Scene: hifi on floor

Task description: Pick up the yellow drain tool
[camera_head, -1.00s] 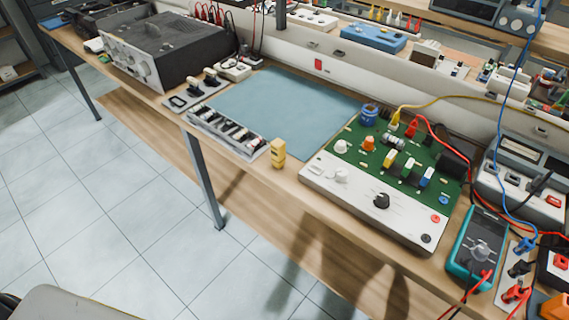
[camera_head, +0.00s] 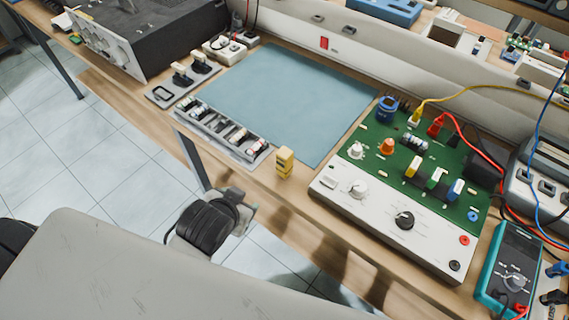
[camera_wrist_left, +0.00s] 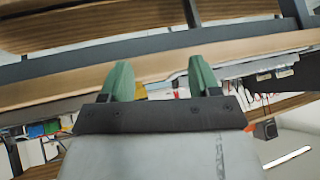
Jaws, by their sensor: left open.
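A small upright yellow block (camera_head: 285,163), the only thing resembling the yellow drain tool, stands near the front edge of the wooden bench, right of a tray of parts. My left arm comes in low from the left, and its dark wrist is below the bench edge, left of and apart from the yellow block. In the left wrist view my left gripper (camera_wrist_left: 162,79) is open and empty, with two green fingertips spread. A yellow patch (camera_wrist_left: 140,91) shows beside one fingertip; I cannot tell what it is. My right gripper is not in view.
A tray of small parts (camera_head: 219,132) lies left of the yellow block. A blue-grey mat (camera_head: 290,95) lies behind it. A green and white circuit trainer (camera_head: 405,210) stands to the right, with cables and a teal multimeter (camera_head: 509,270) beyond. The bench edge is close to my wrist.

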